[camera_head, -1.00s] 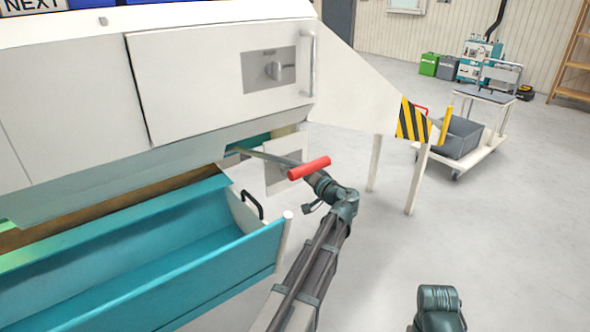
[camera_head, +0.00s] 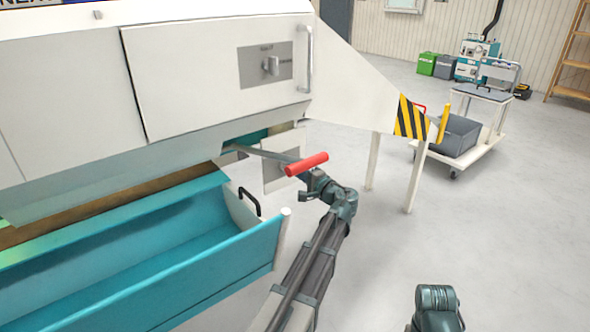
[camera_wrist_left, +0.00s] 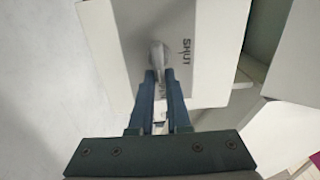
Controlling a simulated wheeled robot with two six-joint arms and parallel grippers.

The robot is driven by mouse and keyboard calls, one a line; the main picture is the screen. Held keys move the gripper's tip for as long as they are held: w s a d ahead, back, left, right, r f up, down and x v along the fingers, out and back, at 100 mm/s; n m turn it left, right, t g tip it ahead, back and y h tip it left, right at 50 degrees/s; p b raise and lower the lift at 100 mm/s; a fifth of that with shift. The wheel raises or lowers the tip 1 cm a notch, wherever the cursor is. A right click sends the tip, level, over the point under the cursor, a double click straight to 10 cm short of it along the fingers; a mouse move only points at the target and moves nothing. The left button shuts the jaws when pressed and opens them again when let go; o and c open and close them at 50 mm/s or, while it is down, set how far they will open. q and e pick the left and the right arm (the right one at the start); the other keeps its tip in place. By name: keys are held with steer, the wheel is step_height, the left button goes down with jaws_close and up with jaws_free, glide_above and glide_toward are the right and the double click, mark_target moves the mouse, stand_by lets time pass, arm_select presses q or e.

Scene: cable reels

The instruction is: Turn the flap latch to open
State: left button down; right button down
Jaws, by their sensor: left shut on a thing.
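In the left wrist view a grey latch knob (camera_wrist_left: 157,54) stands on a pale plate (camera_wrist_left: 208,75) printed "SHUT". My left gripper (camera_wrist_left: 159,76) is shut on this knob, its dark fingers on either side of the knob's near end. In the head view my left gripper (camera_head: 310,182) is beside a pale plate (camera_head: 275,176) under the machine, partly hidden by a red handle (camera_head: 306,164). The knob there is hidden. A separate grey knob (camera_head: 270,66) sits on the machine's upper panel, away from the gripper.
A teal trough (camera_head: 150,275) with a black handle (camera_head: 250,200) stands left of my left arm. The red handle's bar runs close above my gripper. Machine legs (camera_head: 416,180) and a cart (camera_head: 470,150) stand to the right. The floor between is clear.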

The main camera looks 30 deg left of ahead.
arm_select(q)
steer(key=shift+s+f, duration=0.1)
steer(key=shift+s, duration=0.15)
steer(key=c, duration=0.9)
jaws_free()
steer(key=v, duration=1.3)
steer(key=shift+d, duration=0.3)
steer(key=s+d+f+n+g+h+p, duration=0.15)
steer(key=s+d+f+g+h, duration=0.25)
steer(key=s+d+f+h, duration=0.75)
steer(key=s+d+f+g+h+p, duration=0.1)
steer(key=s+d+f+g+h, duration=0.15)
steer(key=s+d, duration=0.35)
steer(key=s+d+f+g+h+p, duration=0.1)
steer(key=s+d+f, duration=0.3)
steer(key=s+d, duration=0.2)
steer(key=shift+m, duration=0.35)
step_height(320, 180, up, 37)
steer(key=p, duration=3.7)
steer(key=shift+d+r+p, duration=0.15)
steer(key=shift+r+p, duration=0.05)
steer(key=shift+p, duration=0.15)
